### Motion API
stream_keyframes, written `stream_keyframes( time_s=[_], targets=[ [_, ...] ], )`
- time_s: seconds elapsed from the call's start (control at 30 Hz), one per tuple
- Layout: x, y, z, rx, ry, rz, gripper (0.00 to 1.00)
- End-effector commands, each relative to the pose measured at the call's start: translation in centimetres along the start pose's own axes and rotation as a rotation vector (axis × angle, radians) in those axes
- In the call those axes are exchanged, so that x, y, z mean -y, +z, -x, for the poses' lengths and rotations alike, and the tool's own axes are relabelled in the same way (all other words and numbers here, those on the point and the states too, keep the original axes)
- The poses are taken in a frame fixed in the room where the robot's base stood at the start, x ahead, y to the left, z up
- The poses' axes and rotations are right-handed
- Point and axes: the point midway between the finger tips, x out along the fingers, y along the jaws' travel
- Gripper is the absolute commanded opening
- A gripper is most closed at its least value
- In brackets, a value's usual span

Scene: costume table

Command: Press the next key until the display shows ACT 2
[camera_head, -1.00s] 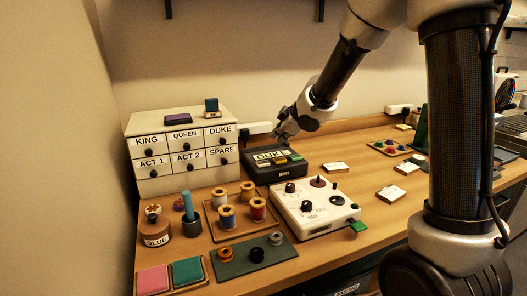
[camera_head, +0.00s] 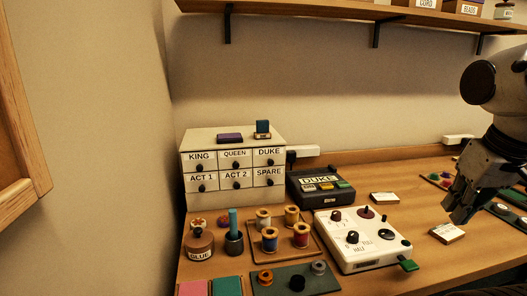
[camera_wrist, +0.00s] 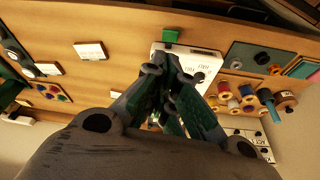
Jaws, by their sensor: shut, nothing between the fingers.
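The black display box (camera_head: 318,196) stands on the table right of the label drawers, and its display (camera_head: 318,179) reads DUKE. A row of small keys (camera_head: 326,187), including a yellow and a green one, lies in front of the display; their markings are too small to read. My gripper (camera_head: 457,214) is shut and empty, well to the right of the box, above the table near a small white card. In the wrist view its fingers (camera_wrist: 172,62) come together in front of the white control panel (camera_wrist: 205,62). The display box is not clearly visible there.
A drawer cabinet (camera_head: 215,140) labelled KING, QUEEN, DUKE, ACT 1, ACT 2 and SPARE stands at the left. The white panel with knobs (camera_head: 340,257) sits in front of the box. Thread spools (camera_head: 269,239) and a glue pot (camera_head: 200,246) are left of it. White cards (camera_head: 384,198) lie right.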

Motion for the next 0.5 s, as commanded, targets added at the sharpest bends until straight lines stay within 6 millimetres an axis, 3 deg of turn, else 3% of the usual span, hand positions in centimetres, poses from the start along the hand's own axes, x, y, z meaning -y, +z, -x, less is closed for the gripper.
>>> stream_keyframes(
  time_s=[0.13, 0.5],
  targets=[
    [-0.29, 0.02, 1.03, -0.048, 0.006, -0.011, 0.00],
    [-0.39, -0.01, 1.05, -0.049, 0.008, -0.014, 0.00]
  ],
)
